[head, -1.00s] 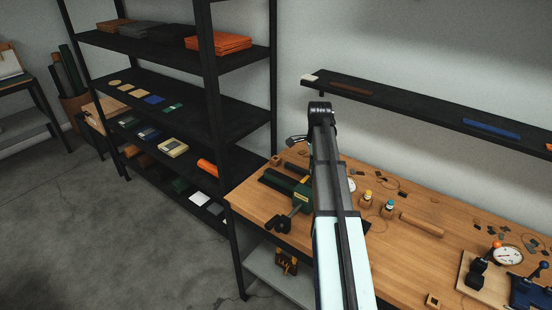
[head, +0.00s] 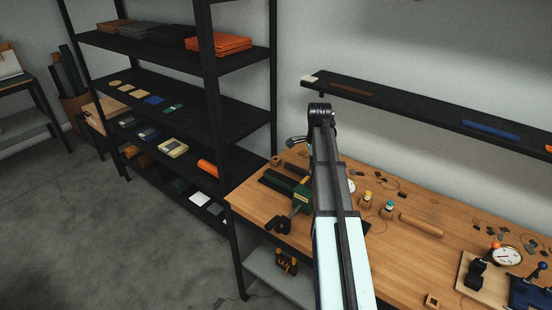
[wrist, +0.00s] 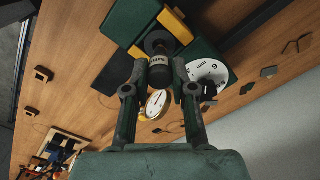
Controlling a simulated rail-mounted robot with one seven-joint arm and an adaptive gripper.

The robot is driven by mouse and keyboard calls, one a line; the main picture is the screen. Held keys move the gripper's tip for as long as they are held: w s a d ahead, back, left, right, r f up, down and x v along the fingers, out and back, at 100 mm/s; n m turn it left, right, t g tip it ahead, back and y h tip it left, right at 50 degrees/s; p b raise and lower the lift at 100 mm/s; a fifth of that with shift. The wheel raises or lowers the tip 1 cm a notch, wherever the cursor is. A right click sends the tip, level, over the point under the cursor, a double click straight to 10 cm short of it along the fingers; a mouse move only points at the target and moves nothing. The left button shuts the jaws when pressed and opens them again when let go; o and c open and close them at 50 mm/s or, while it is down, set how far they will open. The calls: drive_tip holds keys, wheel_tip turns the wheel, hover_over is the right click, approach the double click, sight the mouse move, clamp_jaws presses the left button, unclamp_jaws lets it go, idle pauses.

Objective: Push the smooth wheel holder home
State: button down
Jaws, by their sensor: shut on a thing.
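In the wrist view, my gripper (wrist: 160,74) is shut on a dark round piece with a lettered band (wrist: 158,61), which looks like the wheel holder. One finger is on each side of it. The holder lies against the green and yellow stamping press (wrist: 130,22), in line with a dark cylinder there. I cannot tell how far in it sits. In the head view, the green press (head: 285,187) is on the wooden bench, partly behind my arm, and my gripper is hidden.
A white numbered dial (wrist: 208,72) and a gold-rimmed gauge (wrist: 157,103) are close beside my fingers. On the bench, small bottles (head: 367,198) and a wooden roller (head: 421,224) lie right of my arm. A dark shelf rack (head: 170,95) stands at left.

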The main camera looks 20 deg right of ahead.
drive_tip(key=shift+f, duration=0.25)
drive_tip(key=shift+f, duration=0.35)
drive_tip(key=shift+f+b, duration=0.7)
drive_tip(key=shift+f, duration=0.6)
drive_tip(key=c, duration=0.9)
unclamp_jaws()
wheel_tip(320, 180, up, 12)
drive_tip(key=shift+r, duration=0.1)
